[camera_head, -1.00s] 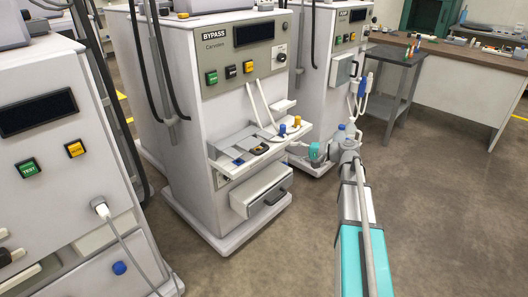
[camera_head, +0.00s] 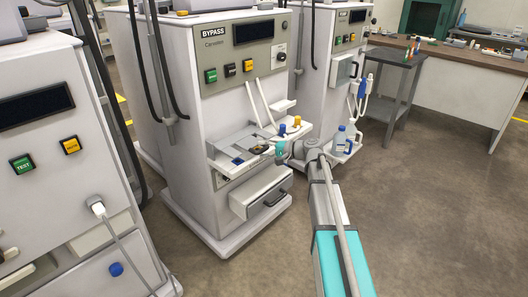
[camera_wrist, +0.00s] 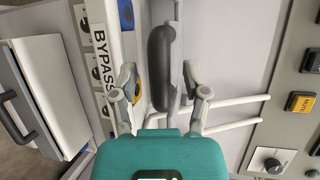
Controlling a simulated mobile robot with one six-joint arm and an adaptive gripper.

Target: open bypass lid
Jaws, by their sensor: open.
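The bypass machine (camera_head: 188,106), a white cabinet labelled BYPASS, stands at centre. A dark, rounded part (camera_head: 258,149), which looks like the bypass lid or its handle, sits on its front shelf. In the wrist view this dark grey part (camera_wrist: 160,68) lies ahead of and between my fingers. I cannot tell whether it is closed. My gripper (camera_head: 279,151) is at the shelf's right side in the head view. The wrist view shows the gripper (camera_wrist: 160,86) with its two fingers wide apart and empty. No clear contact with the dark part shows.
Blue (camera_head: 282,130) and yellow (camera_head: 297,121) caps stand near the gripper on the shelf. White tubes (camera_head: 262,103) rise behind it. A drawer (camera_head: 262,194) with a dark handle juts out below. The floor at right is clear.

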